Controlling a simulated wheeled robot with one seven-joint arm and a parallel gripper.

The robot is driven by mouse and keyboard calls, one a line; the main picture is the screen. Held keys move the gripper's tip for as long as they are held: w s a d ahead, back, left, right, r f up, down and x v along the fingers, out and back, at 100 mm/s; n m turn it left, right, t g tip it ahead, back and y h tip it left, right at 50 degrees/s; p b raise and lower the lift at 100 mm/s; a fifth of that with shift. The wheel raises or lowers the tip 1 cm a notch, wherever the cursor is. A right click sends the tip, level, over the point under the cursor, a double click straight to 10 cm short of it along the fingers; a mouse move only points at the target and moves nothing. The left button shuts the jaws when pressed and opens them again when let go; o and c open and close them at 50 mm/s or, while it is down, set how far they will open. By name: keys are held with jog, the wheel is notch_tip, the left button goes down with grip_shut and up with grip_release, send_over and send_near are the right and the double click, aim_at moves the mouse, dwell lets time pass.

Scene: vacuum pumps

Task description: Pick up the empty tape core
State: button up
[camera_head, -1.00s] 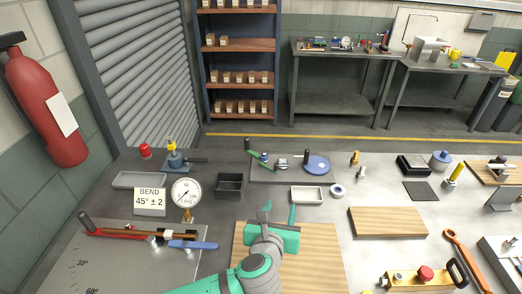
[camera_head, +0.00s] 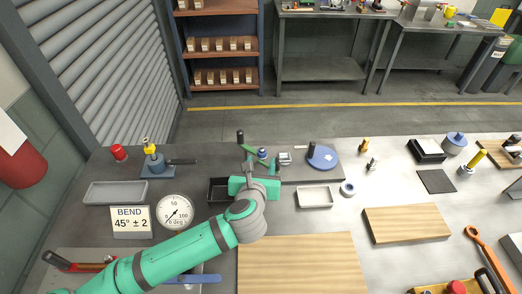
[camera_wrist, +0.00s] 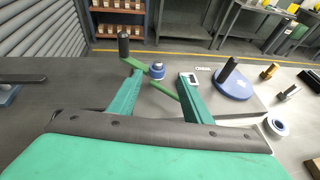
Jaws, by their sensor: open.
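A small pale ring, which looks like the tape core (camera_head: 347,188), lies flat on the bench right of the white tray. It also shows at the right edge of the wrist view (camera_wrist: 275,126), with a blue-grey inside. My gripper (camera_head: 262,165) is to the left of it, above the bench in front of the dark plate. In the wrist view my gripper (camera_wrist: 160,80) has its two green fingers spread apart with nothing held between them. The ring is outside the fingers, to their right.
A plate with a green lever, a blue knob (camera_head: 262,153) and a blue disc (camera_head: 322,156) is beyond my gripper. A white tray (camera_head: 315,197) lies left of the ring. A dark bin (camera_head: 218,190) is partly hidden by my gripper. A wooden block (camera_head: 406,222) is nearer right.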

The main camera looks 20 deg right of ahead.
aim_at(262, 152)
jog(key=shift+a+x, duration=0.1)
jog(key=shift+x, duration=1.7)
jog(key=shift+a+x, duration=0.15)
jog(key=shift+x, duration=1.7)
jog(key=shift+w, duration=0.1)
jog(key=c, duration=1.1)
